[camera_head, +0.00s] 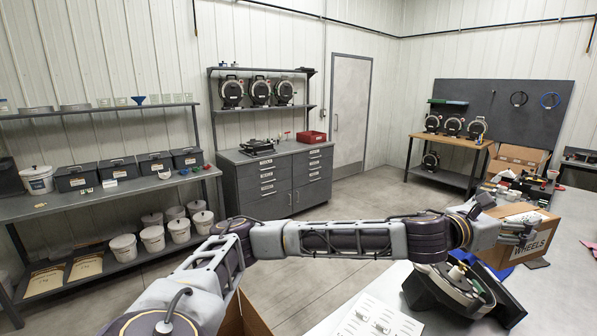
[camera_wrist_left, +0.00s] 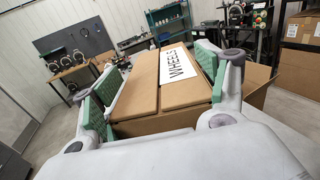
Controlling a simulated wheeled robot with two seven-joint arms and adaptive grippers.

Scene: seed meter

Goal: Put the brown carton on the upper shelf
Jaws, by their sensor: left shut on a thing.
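The brown carton (camera_head: 505,255) with the word WHEELS is at the right of the head view, over the grey bench top. My left gripper (camera_head: 522,226) reaches across to its top and partly hides it. In the left wrist view the carton (camera_wrist_left: 150,95) sits between the two green-padded fingers (camera_wrist_left: 160,85), which are shut on it. Whether it touches the bench is hidden. An upper shelf (camera_head: 105,108) runs along the left wall, with small items on it. Another raised shelf (camera_head: 262,71) stands above the grey cabinet. My right gripper is out of view.
The near bench (camera_head: 560,290) holds a dark device (camera_head: 455,285) and a white tray of parts (camera_head: 375,318). Another brown carton (camera_head: 520,158) stands farther back. The left rack's lower shelf (camera_head: 110,200) carries dark bins and a bucket. The floor (camera_head: 330,215) between the furniture is clear.

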